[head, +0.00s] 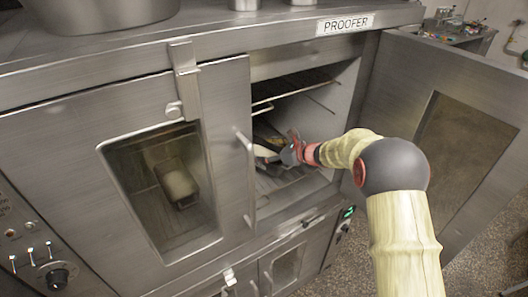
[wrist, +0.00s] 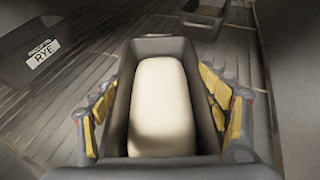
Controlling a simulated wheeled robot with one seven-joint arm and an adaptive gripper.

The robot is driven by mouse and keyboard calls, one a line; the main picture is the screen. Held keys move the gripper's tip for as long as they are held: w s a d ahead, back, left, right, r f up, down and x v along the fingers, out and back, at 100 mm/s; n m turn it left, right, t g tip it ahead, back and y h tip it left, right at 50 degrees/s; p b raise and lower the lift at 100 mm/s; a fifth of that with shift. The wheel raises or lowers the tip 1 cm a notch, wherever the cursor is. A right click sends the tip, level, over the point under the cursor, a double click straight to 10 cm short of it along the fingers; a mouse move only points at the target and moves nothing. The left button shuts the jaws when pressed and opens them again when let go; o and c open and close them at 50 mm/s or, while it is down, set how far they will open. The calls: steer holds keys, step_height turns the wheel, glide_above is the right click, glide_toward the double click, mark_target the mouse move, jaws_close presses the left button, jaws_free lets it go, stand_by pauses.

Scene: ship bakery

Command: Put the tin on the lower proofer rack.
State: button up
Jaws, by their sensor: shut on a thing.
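My gripper (head: 283,154) reaches through the open right side of the proofer, below the upper wire rack (head: 292,95). In the wrist view my gripper (wrist: 162,108) is shut on a dark oblong tin (wrist: 122,72), with yellow finger pads on both long sides. Pale, smooth dough (wrist: 163,98) fills the tin, which looks level. The lower rack (head: 290,192) lies beneath it, and its slats also show in the wrist view (wrist: 75,115). I cannot tell whether the tin touches the rack. In the head view my gripper and the door frame mostly hide the tin.
A tin labelled RYE (wrist: 42,55) sits on the slats at left, and another dark tin (wrist: 192,17) is just beyond the held one. The left proofer door (head: 225,120) is shut, with a dough tin (head: 177,185) behind its window. The right door (head: 455,140) stands open.

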steer(key=shift+r, duration=0.15)
steer(key=o, duration=1.4)
steer(key=shift+f, duration=0.2)
steer(key=o, duration=0.5)
steer(key=shift+r, duration=0.1)
steer(key=shift+d+r, duration=0.15)
steer(key=v, duration=1.1)
steer(key=shift+s+d+p, duration=0.25)
steer(key=shift+s+p, duration=0.05)
